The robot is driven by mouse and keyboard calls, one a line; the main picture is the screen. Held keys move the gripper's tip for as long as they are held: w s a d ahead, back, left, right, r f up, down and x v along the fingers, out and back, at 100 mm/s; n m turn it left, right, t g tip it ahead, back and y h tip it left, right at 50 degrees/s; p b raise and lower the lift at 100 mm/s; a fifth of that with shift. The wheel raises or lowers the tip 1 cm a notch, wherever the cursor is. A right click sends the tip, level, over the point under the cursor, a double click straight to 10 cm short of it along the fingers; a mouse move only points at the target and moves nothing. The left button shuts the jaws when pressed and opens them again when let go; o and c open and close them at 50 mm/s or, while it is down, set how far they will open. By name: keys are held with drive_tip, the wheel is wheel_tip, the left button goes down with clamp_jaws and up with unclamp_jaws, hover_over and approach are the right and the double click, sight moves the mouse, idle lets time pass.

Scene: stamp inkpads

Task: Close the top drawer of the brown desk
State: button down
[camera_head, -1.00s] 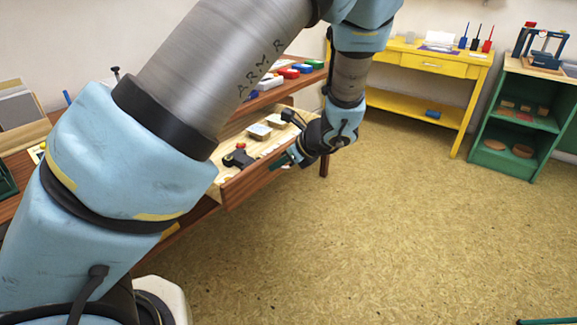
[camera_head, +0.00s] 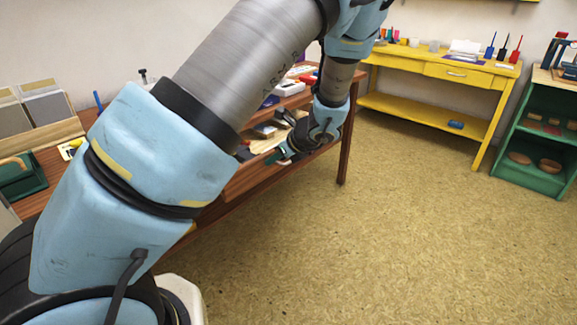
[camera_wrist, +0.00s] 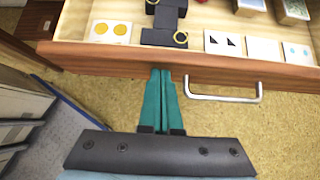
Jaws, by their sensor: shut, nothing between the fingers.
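The brown desk (camera_head: 60,185) stands at the left and centre of the head view, partly hidden by my arm. In the wrist view the drawer's wooden front (camera_wrist: 110,60) runs across the picture, with a silver bar handle (camera_wrist: 222,97). My gripper (camera_wrist: 162,72) is shut and empty, its teal fingertips at the drawer front, left of the handle. They look to be touching it or very close. My gripper also shows in the head view (camera_head: 285,155), beside the drawer front.
The drawer holds a black tool (camera_wrist: 165,22) and small picture cards (camera_wrist: 110,31). A yellow table (camera_head: 440,70) and a green shelf (camera_head: 540,135) stand at the back right. The floor (camera_head: 380,240) right of the desk is clear.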

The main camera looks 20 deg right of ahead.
drive_tip(key=w+a, duration=0.2)
drive_tip(key=w, duration=0.2)
drive_tip(key=w+a+p, duration=0.1)
drive_tip(key=w+a, duration=0.2)
drive_tip(key=w, duration=0.2)
drive_tip(key=w+a, duration=0.2)
drive_tip(key=w, duration=0.2)
drive_tip(key=shift+w+a+p, duration=0.3)
drive_tip(key=shift+w+p, duration=0.1)
